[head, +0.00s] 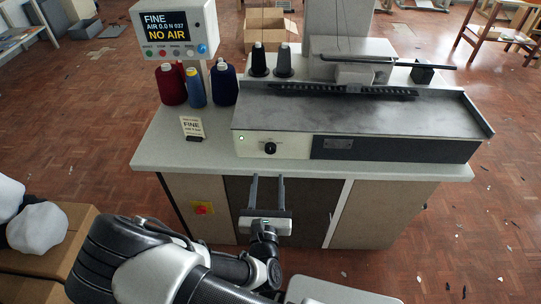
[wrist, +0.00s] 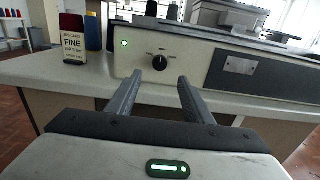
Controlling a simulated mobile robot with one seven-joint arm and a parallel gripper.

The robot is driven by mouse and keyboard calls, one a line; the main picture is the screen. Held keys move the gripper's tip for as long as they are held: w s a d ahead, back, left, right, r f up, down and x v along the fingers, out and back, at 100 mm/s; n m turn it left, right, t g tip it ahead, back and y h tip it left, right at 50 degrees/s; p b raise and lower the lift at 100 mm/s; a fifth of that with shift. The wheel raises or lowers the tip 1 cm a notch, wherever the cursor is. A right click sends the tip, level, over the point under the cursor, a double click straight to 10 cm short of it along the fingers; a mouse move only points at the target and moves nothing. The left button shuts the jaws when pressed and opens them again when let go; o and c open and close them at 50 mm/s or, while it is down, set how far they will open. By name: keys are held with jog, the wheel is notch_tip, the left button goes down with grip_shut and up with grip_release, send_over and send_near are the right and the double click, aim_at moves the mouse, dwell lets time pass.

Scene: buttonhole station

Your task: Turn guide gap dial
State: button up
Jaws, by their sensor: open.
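The guide gap dial is a small black knob (head: 270,148) on the pale front panel of the machine, right of a green lamp. In the wrist view the black knob (wrist: 160,62) shows ahead, between and beyond the fingers, with small marks above it that are too small to read. My gripper (head: 268,180) is open and empty, in front of the cabinet and short of the panel. In the wrist view its two fingers (wrist: 158,88) are spread apart and touch nothing. The knob is not hidden.
A card reading FINE (head: 191,127) stands on the worktop (head: 160,150) left of the panel. Thread cones (head: 171,84) stand behind it. A display (head: 176,30) reads FINE and NO AIR. A red switch on yellow (head: 203,208) is on the cabinet. Cardboard boxes (head: 75,225) are at lower left.

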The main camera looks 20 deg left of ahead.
aim_at(270, 150)
jog(key=b+x, duration=0.1)
jog(key=x, duration=1)
jog(key=shift+w+d, duration=0.1)
jog(key=c, duration=1)
